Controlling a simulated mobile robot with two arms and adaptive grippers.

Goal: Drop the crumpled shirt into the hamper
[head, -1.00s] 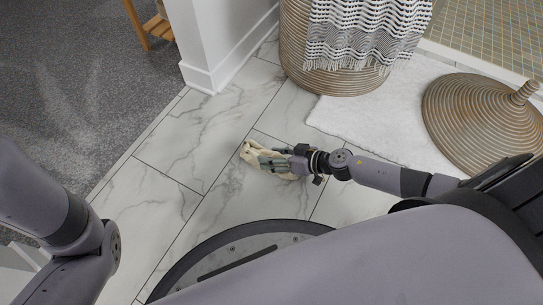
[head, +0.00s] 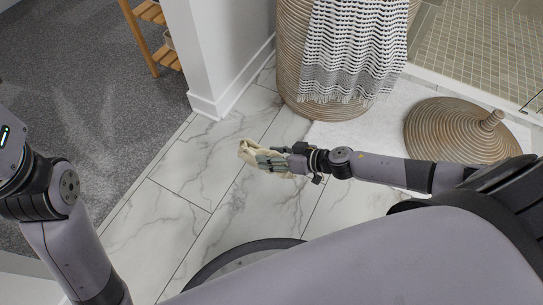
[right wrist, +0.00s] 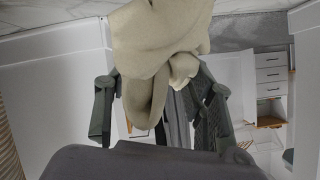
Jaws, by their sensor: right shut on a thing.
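The crumpled shirt (head: 250,153) is cream coloured and hangs in my right gripper (head: 272,163), above the marble tile floor in the head view. In the right wrist view the shirt (right wrist: 160,45) is bunched between the fingers of the right gripper (right wrist: 160,108), with folds rising past them. The tall woven hamper (head: 291,65) stands behind and to the right of the shirt, apart from it. Its top opening is beyond the picture's top edge. Only links of my left arm show at the left; its gripper does not show.
A striped fringed towel (head: 352,50) drapes over the hamper's side. A round woven lid (head: 455,130) lies on the white mat (head: 345,135) at right. A white wall end (head: 215,50) stands left of the hamper, with a wooden shelf (head: 150,14) beyond it.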

